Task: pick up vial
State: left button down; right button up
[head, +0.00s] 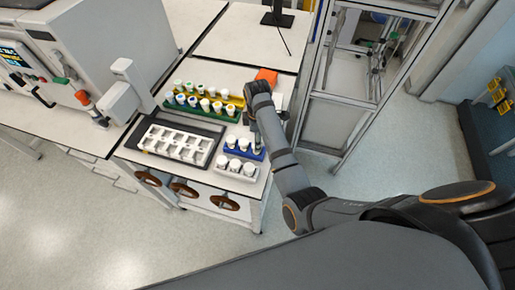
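Several white-capped vials (231,141) stand in a small blue rack (227,151) near the bench's front right. More white vials (234,165) stand in a white tray just in front of it. Behind, vials with white, green and blue caps (193,101) stand in long yellow and green racks. My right arm reaches in from the right, and its gripper (257,142) points down over the right end of the blue rack. It is too small and hidden to tell whether its fingers are open or hold a vial. My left gripper is not in view.
A tray with white compartments (178,146) lies left of the blue rack. A large white machine (105,45) stands to the left. A framed glass enclosure (345,90) stands right of the bench.

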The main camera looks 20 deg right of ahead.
jog(key=shift+w+a+f+p, duration=0.15)
jog(key=shift+w+f+p, duration=0.2)
jog(key=shift+w+f, duration=0.25)
jog(key=f, duration=0.2)
jog(key=s+f+p, duration=0.1)
jog(key=shift+s+f, duration=0.2)
jog(key=shift+f, duration=0.4)
jog(key=shift+w+f, duration=0.15)
jog(key=shift+w, duration=0.1)
jog(key=c, duration=0.4)
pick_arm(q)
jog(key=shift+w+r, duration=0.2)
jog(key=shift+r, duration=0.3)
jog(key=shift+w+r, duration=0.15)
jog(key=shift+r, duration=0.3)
pick_arm(e)
jog(key=c, duration=0.7)
